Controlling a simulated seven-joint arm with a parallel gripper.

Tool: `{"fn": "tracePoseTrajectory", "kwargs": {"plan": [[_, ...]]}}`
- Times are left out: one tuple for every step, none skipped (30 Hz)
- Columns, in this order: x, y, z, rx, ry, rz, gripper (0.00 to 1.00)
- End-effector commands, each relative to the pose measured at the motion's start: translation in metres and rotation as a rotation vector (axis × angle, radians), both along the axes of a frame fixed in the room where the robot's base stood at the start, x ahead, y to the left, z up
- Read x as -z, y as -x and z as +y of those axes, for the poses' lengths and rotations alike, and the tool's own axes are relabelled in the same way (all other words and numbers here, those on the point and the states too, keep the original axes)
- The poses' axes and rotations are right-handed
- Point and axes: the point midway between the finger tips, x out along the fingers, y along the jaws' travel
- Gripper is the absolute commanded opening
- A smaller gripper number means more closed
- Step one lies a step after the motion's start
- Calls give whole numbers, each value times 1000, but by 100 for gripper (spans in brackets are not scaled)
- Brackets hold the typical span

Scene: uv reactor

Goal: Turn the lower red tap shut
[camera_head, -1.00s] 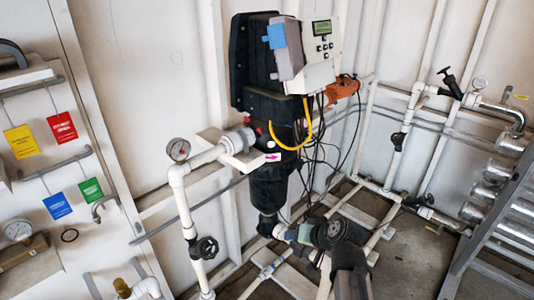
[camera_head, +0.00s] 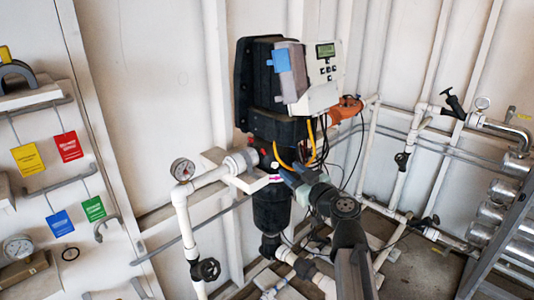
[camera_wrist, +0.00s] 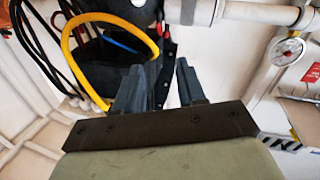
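A small red part shows on the dark reactor body (camera_head: 272,208), left of my gripper (camera_head: 285,174) in the head view. It is too small there to tell whether it is the lower red tap. In the wrist view, small red pieces (camera_wrist: 173,3) sit at the top edge beside the white pipe, beyond my fingertips. I cannot tell which one is the lower tap or how it is turned. My gripper (camera_wrist: 160,66) is open, its two dark fingers apart with nothing seen between them. It is in front of the reactor body, and its fingers appear clear of the red pieces.
A yellow cable loop (camera_wrist: 108,50) and black cables (camera_wrist: 45,50) hang close left of my fingers. A white pipe (camera_wrist: 245,12) crosses above. A pressure gauge (camera_head: 182,169) stands left. Coloured tags (camera_head: 68,147) hang on the left wall.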

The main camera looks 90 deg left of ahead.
Motion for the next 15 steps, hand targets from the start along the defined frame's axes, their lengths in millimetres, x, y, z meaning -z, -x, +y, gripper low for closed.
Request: {"fn": "tracePoseTrajectory", "kwargs": {"plan": [[0, 0, 0, -1, -12, -21, 40], [0, 0, 0, -1, -17, -31, 40], [0, 1, 1, -1, -22, -39, 40], [0, 1, 3, -2, -25, -44, 40], [0, 2, 4, -2, -27, -47, 40], [0, 4, 7, -2, -27, -48, 40], [0, 5, 10, -3, -27, -48, 40], [0, 7, 13, -3, -27, -48, 40], [0, 9, 18, -3, -27, -48, 40], [0, 11, 21, -1, -26, -48, 40], [0, 14, 26, -1, -26, -48, 40], [0, 17, 32, -1, -26, -48, 40], [0, 20, 37, -2, -26, -48, 40], [0, 23, 41, -2, -26, -48, 40], [0, 27, 47, -3, -25, -48, 40]]}}
